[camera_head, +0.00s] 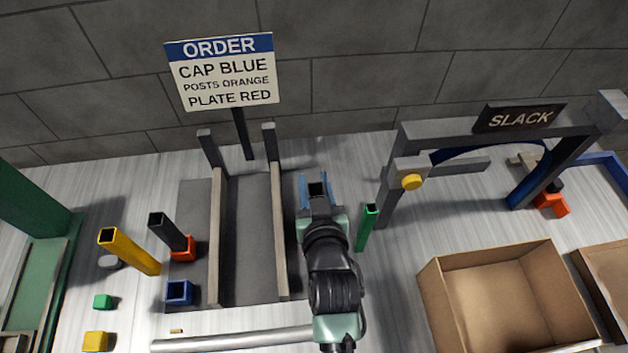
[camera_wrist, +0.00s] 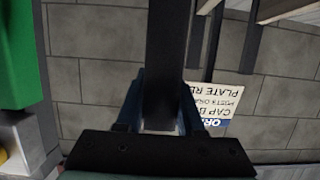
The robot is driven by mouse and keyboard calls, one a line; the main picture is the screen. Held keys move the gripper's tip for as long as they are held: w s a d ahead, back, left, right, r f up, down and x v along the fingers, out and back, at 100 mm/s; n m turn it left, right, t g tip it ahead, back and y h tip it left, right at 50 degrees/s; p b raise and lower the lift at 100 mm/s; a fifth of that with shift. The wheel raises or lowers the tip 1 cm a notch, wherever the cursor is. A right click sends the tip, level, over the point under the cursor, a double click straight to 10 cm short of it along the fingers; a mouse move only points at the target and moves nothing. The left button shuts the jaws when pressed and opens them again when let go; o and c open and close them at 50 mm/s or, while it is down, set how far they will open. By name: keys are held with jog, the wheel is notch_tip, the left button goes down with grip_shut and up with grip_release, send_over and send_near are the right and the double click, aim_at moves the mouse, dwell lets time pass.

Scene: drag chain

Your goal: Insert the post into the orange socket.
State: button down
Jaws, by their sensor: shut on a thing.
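My gripper (camera_head: 318,200) is shut on a dark square hollow post, whose open top (camera_head: 317,188) shows between the blue fingers, right of the grey rails. In the wrist view the dark post (camera_wrist: 168,55) runs between the fingers (camera_wrist: 160,112); its lower end is hidden. An orange socket (camera_head: 187,254) is on the left side of the table. Another black hollow post (camera_head: 170,232) rises from it and appears to stand in it. A second orange piece (camera_head: 552,203) with a dark part is at the far right under the SLACK frame.
A green post (camera_head: 367,228) stands close right of my gripper. A yellow post (camera_head: 130,252), a blue socket (camera_head: 179,292) and small blocks are at left. Two rails (camera_head: 279,220) stand between. Cardboard boxes (camera_head: 440,300) are at right. The order sign (camera_head: 222,75) reads POSTS ORANGE.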

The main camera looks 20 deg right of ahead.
jog(key=shift+f+b, duration=1.8)
jog(key=shift+f, duration=0.55)
jog(key=shift+c, duration=2.2)
grip_release()
jog(key=shift+r, duration=0.1)
jog(key=v, duration=1.3)
jog(key=shift+b, duration=0.4)
